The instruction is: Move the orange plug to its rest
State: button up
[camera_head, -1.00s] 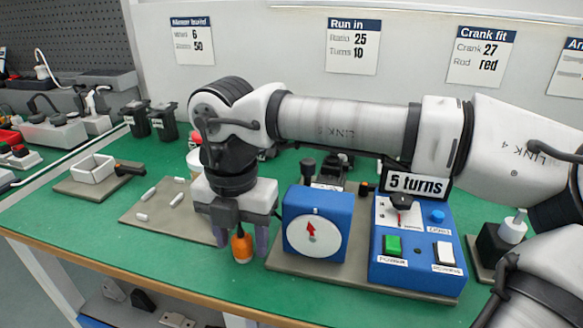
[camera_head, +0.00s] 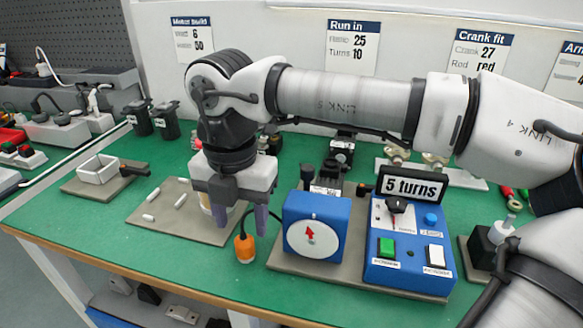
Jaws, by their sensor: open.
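The orange plug (camera_head: 245,249) is a small orange cylinder with a black cable at its top. It stands on the green bench near the front edge, just left of the blue dial box (camera_head: 318,225). My gripper (camera_head: 241,222) is open, fingers pointing down, above and behind the plug. The fingers look apart from the plug, which appears in front of and below them. I cannot tell which spot is the plug's rest.
A blue control panel (camera_head: 410,245) with a "5 turns" display (camera_head: 413,185) stands right of the dial box. A grey mat (camera_head: 205,230) with small white pegs lies to the left.

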jog(key=shift+o, duration=0.3)
jog(key=o, duration=0.5)
